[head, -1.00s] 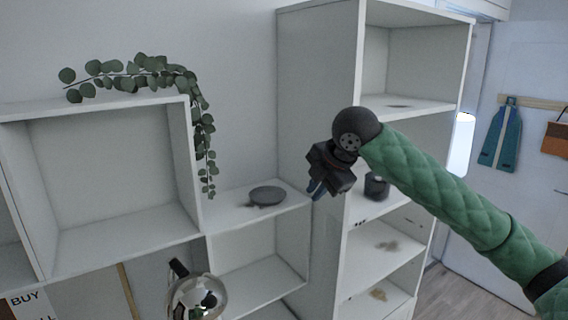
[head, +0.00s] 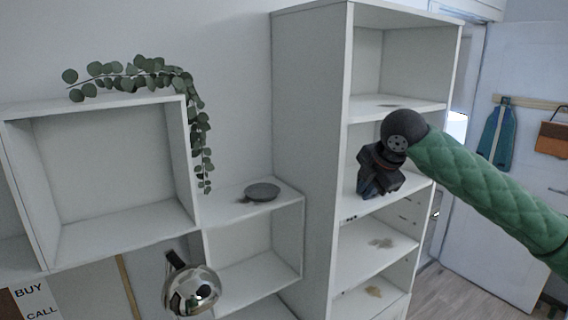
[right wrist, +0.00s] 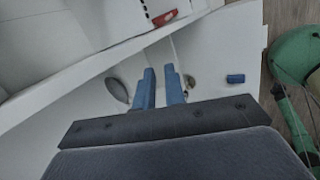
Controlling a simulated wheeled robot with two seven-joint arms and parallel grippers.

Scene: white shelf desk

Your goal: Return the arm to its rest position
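My right arm, in a green quilted sleeve, comes in from the right in the head view. Its dark gripper (head: 374,190) hangs in front of the tall white shelf unit (head: 312,150), over the middle compartments. In the right wrist view the two blue fingers (right wrist: 159,88) stand apart with a gap between them and nothing held. The left gripper is not in view.
A grey plate (head: 262,192) lies on the low shelf (head: 225,208). A wall box (head: 115,238) carries a trailing plant (head: 150,68). A chrome round object (head: 192,290) is below. Stains mark the lower shelves. Wood floor shows at right.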

